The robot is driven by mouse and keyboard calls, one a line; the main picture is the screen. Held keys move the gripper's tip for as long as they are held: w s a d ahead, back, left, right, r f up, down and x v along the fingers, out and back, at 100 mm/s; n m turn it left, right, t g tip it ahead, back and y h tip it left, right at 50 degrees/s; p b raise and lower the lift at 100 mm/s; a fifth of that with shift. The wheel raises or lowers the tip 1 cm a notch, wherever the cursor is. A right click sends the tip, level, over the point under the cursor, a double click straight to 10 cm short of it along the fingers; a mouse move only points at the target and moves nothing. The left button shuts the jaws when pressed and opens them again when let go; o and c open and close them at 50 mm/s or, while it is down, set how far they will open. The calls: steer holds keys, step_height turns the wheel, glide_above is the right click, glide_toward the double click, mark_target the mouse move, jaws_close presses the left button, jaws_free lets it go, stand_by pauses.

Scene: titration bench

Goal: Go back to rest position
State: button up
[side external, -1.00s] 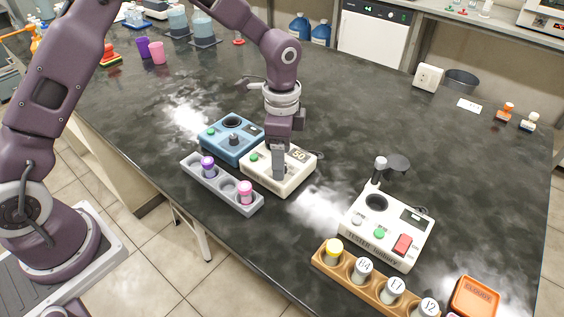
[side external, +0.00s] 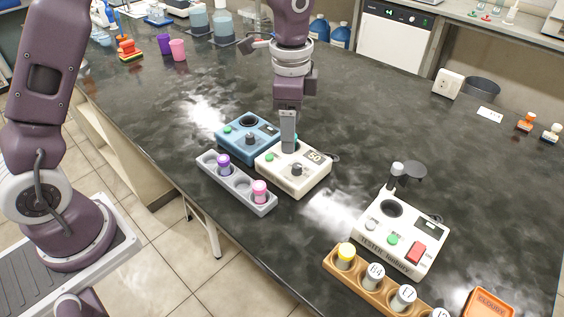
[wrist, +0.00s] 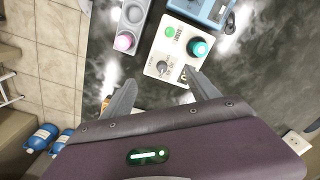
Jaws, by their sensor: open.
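My gripper (side external: 288,147) is above the back edge of the white device marked 50 (side external: 273,171), pointing down. In the side view it appears clear of the device's black knob. In the wrist view my gripper (wrist: 158,86) has its two fingers spread with nothing between them. The white device (wrist: 158,50) lies just past the fingertips there, showing a grey knob, a green button and a round teal-green part.
A blue device (side external: 234,140) and a grey rack (side external: 238,190) with purple-capped and pink-capped vials stand beside it. The TESTER device (side external: 390,243) and a wooden rack (side external: 372,287) of vials are at front right. The bench middle is open.

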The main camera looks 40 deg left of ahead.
steer(key=s+a+r+n+t, duration=0.2)
steer(key=s+a+r+n, duration=0.1)
steer(key=s+r, duration=0.55)
steer(key=s+a+r+n+t, duration=0.1)
steer(key=s+n, duration=0.3)
steer(key=s, duration=0.4)
steer(key=s+a+r+n+t, duration=0.2)
steer(key=s+n, duration=0.2)
steer(key=s, duration=0.5)
steer(key=shift+a, duration=0.35)
